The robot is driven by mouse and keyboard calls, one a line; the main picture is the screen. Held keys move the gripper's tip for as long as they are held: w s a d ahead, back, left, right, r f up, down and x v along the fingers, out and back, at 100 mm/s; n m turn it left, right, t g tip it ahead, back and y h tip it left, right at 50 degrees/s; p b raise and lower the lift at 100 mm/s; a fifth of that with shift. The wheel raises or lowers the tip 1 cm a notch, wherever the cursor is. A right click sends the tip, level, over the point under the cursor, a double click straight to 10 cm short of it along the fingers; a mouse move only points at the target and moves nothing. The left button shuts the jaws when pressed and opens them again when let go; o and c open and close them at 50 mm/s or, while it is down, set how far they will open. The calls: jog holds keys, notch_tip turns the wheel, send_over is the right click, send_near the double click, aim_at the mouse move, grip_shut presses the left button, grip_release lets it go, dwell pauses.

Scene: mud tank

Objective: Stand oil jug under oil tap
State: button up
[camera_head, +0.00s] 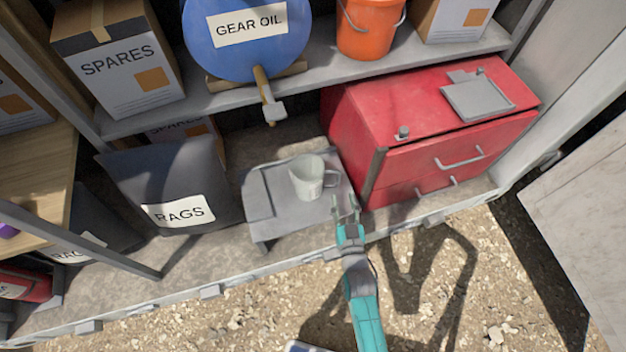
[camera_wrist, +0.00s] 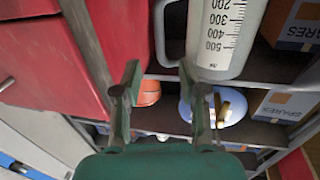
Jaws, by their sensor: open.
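The oil jug (camera_head: 306,182), a pale measuring jug with a handle on its right, stands upright on a grey stand (camera_head: 262,208) on the lower shelf. The oil tap (camera_head: 268,98) sticks out from the blue gear oil drum (camera_head: 232,50) above; the jug is in front and to the right of it. My gripper (camera_head: 347,208) is open and empty, just in front of the jug's handle side. In the wrist view, upside down, my fingers (camera_wrist: 160,85) point towards the jug (camera_wrist: 222,35) and its handle (camera_wrist: 165,35), apparently without touching.
A red cabinet (camera_head: 425,165) stands close on the right, with a grey plate on top. A black rags bag (camera_head: 165,180) is on the left. The upper shelf holds a spares box (camera_head: 120,70) and an orange bucket (camera_head: 370,30). Gravel ground lies in front.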

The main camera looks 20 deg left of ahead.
aim_at(339, 179)
jog(key=shift+x, duration=4.15)
jog(key=shift+r, duration=0.2)
grip_shut()
